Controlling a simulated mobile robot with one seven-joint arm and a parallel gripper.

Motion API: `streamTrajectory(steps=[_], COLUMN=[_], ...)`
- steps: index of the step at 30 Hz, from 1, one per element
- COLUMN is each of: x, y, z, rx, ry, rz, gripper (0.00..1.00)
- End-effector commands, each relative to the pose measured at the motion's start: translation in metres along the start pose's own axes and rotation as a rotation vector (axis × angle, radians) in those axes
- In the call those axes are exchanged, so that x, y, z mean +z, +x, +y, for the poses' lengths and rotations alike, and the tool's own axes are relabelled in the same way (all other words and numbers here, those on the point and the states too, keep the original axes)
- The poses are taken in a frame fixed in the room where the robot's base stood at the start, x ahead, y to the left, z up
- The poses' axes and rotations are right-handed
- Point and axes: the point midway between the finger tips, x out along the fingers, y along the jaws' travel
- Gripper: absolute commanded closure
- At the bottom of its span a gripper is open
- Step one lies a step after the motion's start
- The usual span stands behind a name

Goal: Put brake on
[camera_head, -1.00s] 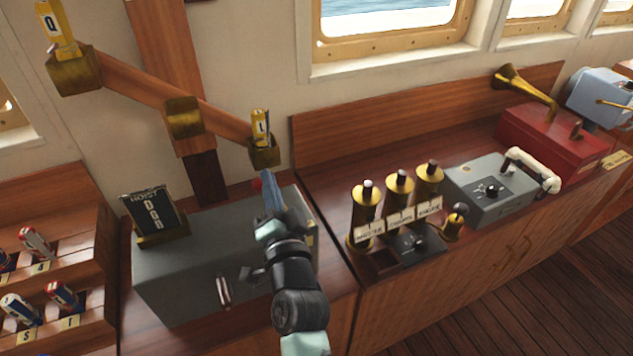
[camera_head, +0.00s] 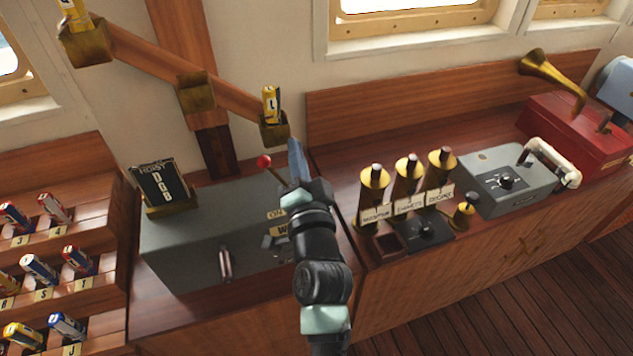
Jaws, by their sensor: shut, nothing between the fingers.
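A red-knobbed lever (camera_head: 264,161) rises from the back of the grey box (camera_head: 200,240) on the left counter. It looks like the brake lever, and its shaft slants down to the right behind my arm. A small label reading "ON" (camera_head: 277,214) shows on the box beside my arm; more lettering below it is partly covered. My gripper (camera_head: 296,152) is shut and empty. Its blue-grey tips are just right of the red knob in the picture, with a visible gap. I cannot tell the depth between them. My wrist hides the box's right end.
A crank handle (camera_head: 225,265) sticks out of the box's front. The hoist board (camera_head: 163,187) stands on its left. A brass socket with a yellow flag roll (camera_head: 271,105) hangs above. Brass cylinders (camera_head: 407,180) and a grey control box (camera_head: 510,185) stand to the right.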

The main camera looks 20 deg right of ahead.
Motion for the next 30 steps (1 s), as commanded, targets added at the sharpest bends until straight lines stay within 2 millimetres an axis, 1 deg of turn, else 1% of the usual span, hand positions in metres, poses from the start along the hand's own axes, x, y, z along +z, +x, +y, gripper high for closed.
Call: streamTrajectory(steps=[1,6,12,18,30], x=[0.002,0.003,0.002,0.001,0.001], y=[-0.012,-0.045,-0.072,-0.083,-0.083], z=[0.002,0.002,0.002,0.0,0.0], rx=[0.001,0.002,0.001,0.0,0.0], ry=[-0.001,0.0,0.0,0.001,0.001], rz=[-0.003,-0.003,-0.001,-0.001,-0.001], gripper=[1.0,1.0,1.0,1.0,1.0])
